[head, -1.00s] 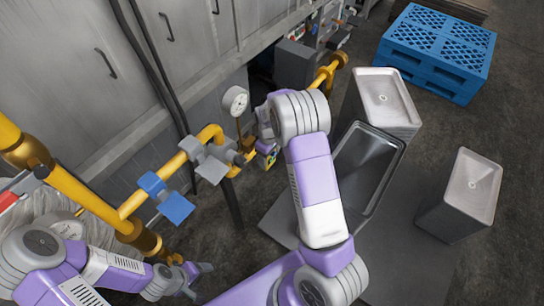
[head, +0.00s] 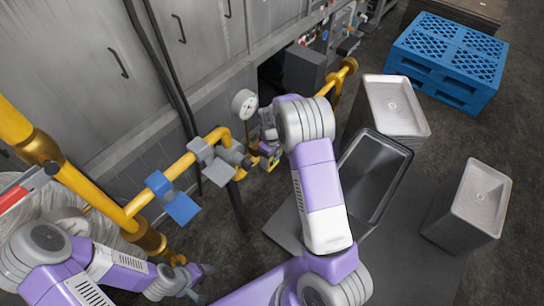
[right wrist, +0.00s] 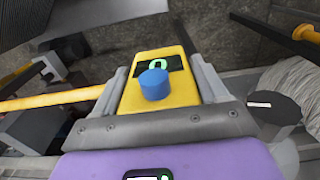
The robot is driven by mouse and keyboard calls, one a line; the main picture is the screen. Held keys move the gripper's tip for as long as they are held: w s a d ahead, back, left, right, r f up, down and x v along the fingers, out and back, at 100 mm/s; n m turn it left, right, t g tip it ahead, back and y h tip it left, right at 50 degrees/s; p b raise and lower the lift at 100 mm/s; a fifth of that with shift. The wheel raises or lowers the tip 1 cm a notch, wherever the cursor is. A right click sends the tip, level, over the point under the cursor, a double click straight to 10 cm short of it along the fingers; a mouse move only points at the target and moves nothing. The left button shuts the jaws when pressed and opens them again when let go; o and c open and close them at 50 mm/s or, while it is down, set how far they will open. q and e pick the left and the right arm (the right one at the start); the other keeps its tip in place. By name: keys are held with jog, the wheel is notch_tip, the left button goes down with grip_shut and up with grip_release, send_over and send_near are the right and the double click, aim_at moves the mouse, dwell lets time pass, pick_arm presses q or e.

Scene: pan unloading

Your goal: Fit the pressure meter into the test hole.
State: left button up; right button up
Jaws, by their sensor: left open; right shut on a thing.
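The pressure meter (right wrist: 160,98) is a yellow box with a dark screen, a green ring mark and a blue knob. My right gripper (right wrist: 160,82) is shut on it, one grey finger on each side. In the head view the meter (head: 272,161) shows only in part beside my right gripper (head: 268,150). It is close to the grey fitting (head: 215,160) on the yellow pipe; I cannot tell whether they touch. The test hole cannot be made out. My left gripper (head: 194,280) is open and low at the left, below the pipe, apart from the meter.
A yellow pipe (head: 100,200) with a blue valve handle (head: 181,207) runs across the left. A round white gauge (head: 244,104) stands behind the fitting. Grey cabinets line the back. Tray stacks (head: 470,205) and a blue pallet (head: 450,60) stand at the right.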

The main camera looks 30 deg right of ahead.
pick_arm(q)
jog(key=shift+f, duration=0.15)
pick_arm(e)
jog(key=shift+w+a, duration=0.35)
jog(key=shift+w, duration=0.45)
jog(key=shift+w+a, duration=0.3)
jog(key=shift+w, duration=0.45)
dwell(0.9)
jog(key=o, duration=1.1)
notch_tip(320, 180, up, 8)
jog(key=shift+f, duration=0.15)
pick_arm(q)
jog(key=shift+r, duration=0.35)
